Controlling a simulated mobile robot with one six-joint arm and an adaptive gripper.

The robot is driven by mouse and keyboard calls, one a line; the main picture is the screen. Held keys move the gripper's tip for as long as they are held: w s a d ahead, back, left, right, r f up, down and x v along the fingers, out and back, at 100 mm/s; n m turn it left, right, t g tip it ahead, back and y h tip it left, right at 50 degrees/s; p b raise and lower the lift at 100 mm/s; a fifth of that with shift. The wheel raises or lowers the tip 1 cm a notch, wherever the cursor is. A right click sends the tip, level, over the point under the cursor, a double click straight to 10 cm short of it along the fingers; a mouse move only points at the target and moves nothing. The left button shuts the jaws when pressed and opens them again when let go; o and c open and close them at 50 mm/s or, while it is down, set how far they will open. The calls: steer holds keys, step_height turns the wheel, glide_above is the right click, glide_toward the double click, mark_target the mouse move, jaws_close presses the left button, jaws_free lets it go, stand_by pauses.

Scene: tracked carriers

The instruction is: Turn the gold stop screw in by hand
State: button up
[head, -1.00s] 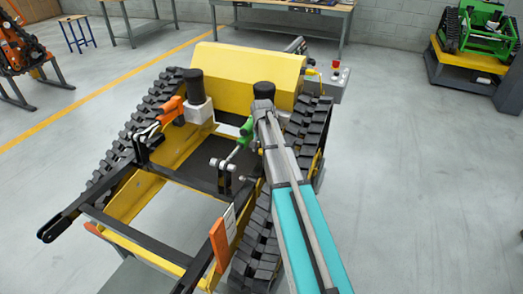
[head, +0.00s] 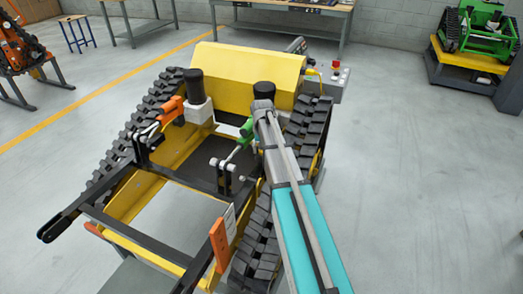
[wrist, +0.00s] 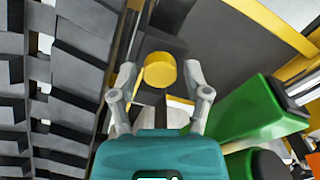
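The gold stop screw (wrist: 160,70) shows its round gold head in the wrist view, just above the picture's middle, in front of a dark block. My gripper (wrist: 162,74) is open, with one grey finger on each side of the screw head. A gap shows between each finger and the head, so neither seems to touch it. How deep the fingers reach along the screw is hard to tell. In the head view my arm hides the screw and the fingers, over the right side of the yellow carrier (head: 245,68).
A green part (wrist: 245,125) lies close to the right finger; a green cylinder (head: 246,130) shows in the head view. The black track (wrist: 65,90) runs along the left in the wrist view.

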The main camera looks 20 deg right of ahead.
steer(key=c, duration=0.6)
steer(key=shift+o, duration=0.2)
steer(key=m, duration=0.8)
steer(key=shift+m, duration=0.9)
steer(key=shift+m, duration=0.3)
steer(key=m, duration=0.2)
steer(key=shift+m, duration=0.3)
steer(key=m, duration=0.4)
steer(key=shift+m, duration=0.3)
steer(key=o, duration=1)
